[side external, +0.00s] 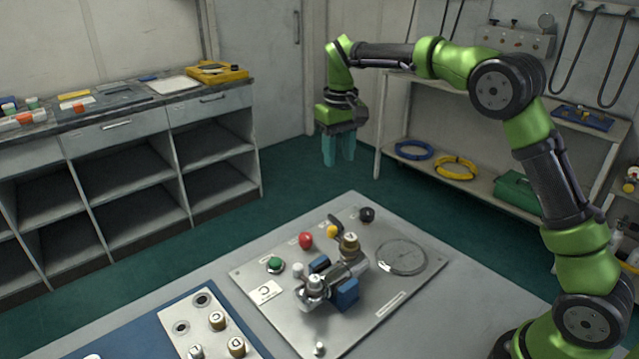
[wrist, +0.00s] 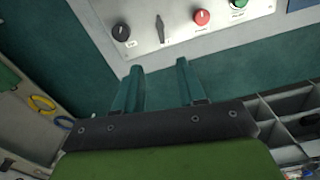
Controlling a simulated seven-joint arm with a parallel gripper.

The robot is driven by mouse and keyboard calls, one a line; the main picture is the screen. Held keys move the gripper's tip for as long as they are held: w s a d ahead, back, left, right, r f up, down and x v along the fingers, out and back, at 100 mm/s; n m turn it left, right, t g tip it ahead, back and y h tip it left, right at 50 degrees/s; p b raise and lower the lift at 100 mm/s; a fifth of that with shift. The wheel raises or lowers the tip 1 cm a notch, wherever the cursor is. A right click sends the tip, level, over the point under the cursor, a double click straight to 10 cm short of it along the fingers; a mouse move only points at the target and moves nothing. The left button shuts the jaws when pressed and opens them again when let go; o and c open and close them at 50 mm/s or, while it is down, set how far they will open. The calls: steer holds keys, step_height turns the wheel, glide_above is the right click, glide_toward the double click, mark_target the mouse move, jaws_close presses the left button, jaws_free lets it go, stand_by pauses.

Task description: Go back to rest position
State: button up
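My gripper (side external: 338,150) has teal fingers and hangs pointing down, high above the floor behind the far edge of the panel. In the wrist view my gripper (wrist: 156,72) has its two fingers apart with nothing between them. The metal air panel (side external: 385,225) lies on the table, with a red knob (side external: 305,240), a green button (side external: 274,264), a black knob (side external: 367,214) and a silver valve assembly with blue blocks (side external: 346,290). The panel edge (wrist: 180,40) also shows at the top of the wrist view.
A grey shelf unit (side external: 228,108) stands at the left. A rack (side external: 400,120) behind my arm holds blue (side external: 414,150) and yellow (side external: 456,167) hose coils and a green box (side external: 518,190). A plate with numbered knobs (side external: 205,345) lies at the front. The space around the gripper is free.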

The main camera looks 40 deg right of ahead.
steer(key=s+a+r+t, duration=0.1)
steer(key=s+t, duration=0.1)
steer(key=s, duration=0.7)
steer(key=s+a+r+m+t+y, duration=0.1)
steer(key=s+a+t, duration=0.1)
steer(key=s, duration=0.7)
steer(key=s+a+r+m+t+y, duration=0.1)
steer(key=s+a+t, duration=0.1)
steer(key=s, duration=0.7)
steer(key=shift+r+t, duration=0.3)
steer(key=shift+t, duration=0.3)
